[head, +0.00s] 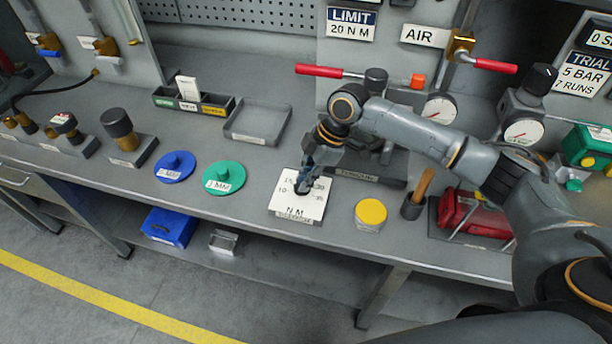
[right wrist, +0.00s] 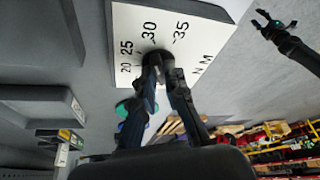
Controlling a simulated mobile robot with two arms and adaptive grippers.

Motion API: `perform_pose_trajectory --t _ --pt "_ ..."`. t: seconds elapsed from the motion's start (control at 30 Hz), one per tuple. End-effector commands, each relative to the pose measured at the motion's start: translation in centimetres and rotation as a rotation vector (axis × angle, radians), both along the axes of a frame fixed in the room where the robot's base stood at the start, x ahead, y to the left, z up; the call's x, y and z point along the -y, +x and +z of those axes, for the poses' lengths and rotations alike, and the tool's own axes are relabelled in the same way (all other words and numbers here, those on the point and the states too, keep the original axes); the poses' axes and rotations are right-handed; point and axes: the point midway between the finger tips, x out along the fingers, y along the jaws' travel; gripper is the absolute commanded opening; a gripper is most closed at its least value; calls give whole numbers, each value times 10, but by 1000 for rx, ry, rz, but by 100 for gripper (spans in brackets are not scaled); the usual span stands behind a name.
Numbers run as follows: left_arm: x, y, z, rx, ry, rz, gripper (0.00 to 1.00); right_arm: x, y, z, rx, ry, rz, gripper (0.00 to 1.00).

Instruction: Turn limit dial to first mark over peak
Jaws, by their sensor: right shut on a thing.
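The limit dial is a white square plate (head: 297,205) marked N M at the bench's front edge. Its printed numbers include 10, 15, 30 and 35 in the head view. In the right wrist view the plate (right wrist: 205,62) shows 20, 25, 30 and 35 around a dark central knob (right wrist: 157,60). My right gripper (head: 304,184) comes down from above, shut on the knob. Its fingers also show in the right wrist view (right wrist: 163,75). They hide much of the knob, and I cannot read its pointer. My left gripper (right wrist: 273,22) is open and empty, away from the dial.
A sign (head: 351,24) reads LIMIT 20 N M. A labelled dark fixture (head: 365,176) stands behind the dial. A yellow-topped round container (head: 370,212) is right of it, a green disc (head: 224,178) and blue disc (head: 174,168) left. A grey tray (head: 258,122) lies farther back.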

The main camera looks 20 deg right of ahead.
Motion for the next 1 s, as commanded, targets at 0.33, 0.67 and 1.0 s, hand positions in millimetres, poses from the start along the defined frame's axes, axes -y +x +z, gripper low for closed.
perform_pose_trajectory --t 0.33,0.67,1.0 --pt "0 -1 0 -1 0 0 45 0 0 0 1 1 13 0" --pt "0 -1 0 -2 0 0 45 0 0 0 1 1 12 35" --pt "-2 -2 0 -2 1 0 45 4 0 11 1 0 10 35"
